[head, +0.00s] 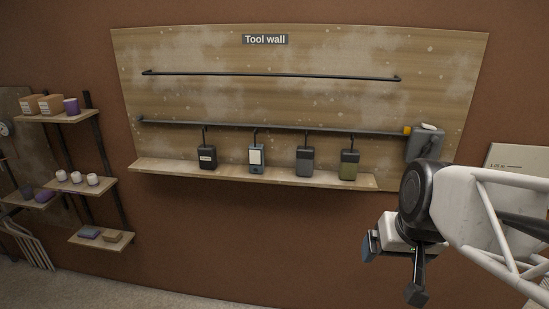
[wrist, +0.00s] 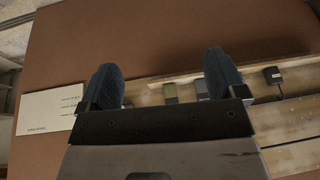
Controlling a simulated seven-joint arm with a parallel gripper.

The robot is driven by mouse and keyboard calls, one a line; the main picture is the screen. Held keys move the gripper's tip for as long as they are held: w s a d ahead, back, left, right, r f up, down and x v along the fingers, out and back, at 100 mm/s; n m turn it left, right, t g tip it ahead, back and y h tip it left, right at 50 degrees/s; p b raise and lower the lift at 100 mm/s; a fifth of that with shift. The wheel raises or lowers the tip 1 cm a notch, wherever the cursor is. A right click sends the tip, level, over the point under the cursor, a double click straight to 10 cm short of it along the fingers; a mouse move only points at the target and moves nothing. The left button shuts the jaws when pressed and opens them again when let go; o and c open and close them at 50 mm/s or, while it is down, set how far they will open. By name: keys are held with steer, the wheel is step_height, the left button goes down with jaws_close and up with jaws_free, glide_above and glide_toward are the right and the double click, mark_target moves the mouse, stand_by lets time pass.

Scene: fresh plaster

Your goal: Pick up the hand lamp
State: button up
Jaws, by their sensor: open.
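Several small hand-held devices hang from the lower rail above a narrow wooden shelf; I cannot tell for sure which is the hand lamp. From left they are a black one with a pale label (head: 207,158), a blue-grey one with a white face (head: 256,157), a dark grey one (head: 305,161) and an olive-green one with a dark top (head: 350,165). The green one also shows in the wrist view (wrist: 170,94). My gripper (head: 392,272) is open and empty, below and right of them, apart from the wall. Its blue fingers (wrist: 163,72) are spread in the wrist view.
The board (head: 270,50) titled "Tool wall" has an empty upper rail (head: 270,75). A bulky grey unit (head: 426,142) sits at the lower rail's right end, near my arm. Side shelves (head: 85,186) with boxes and cups stand left. A white sign (wrist: 50,110) is on the wall.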

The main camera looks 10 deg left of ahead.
steer(key=w+a+r+n+t+y, duration=0.15)
steer(key=w+a, duration=0.25)
steer(key=w, duration=0.4)
steer(key=w+a+m+t+y, duration=0.1)
steer(key=w+a+t, duration=0.1)
steer(key=w+a, duration=0.45)
steer(key=t, duration=0.5)
glide_above(255, 164)
steer(key=s+d, duration=0.9)
steer(key=s, duration=0.2)
step_height(255, 164, down, 5)
steer(key=w+a+f+h, duration=0.1)
steer(key=w+a+f, duration=0.1)
steer(key=a, duration=0.1)
steer(key=w+a+f+h, duration=0.1)
steer(key=w+a+f, duration=0.1)
steer(key=f, duration=0.1)
steer(key=w+a+f+m+t+h, duration=0.1)
steer(key=w+a+f, duration=0.1)
steer(key=a, duration=0.1)
steer(key=shift+a+f+h, duration=0.2)
steer(key=shift+a+h, duration=0.05)
steer(key=shift+a, duration=0.1)
steer(key=shift+x, duration=1.3)
steer(key=shift+x, duration=2.6)
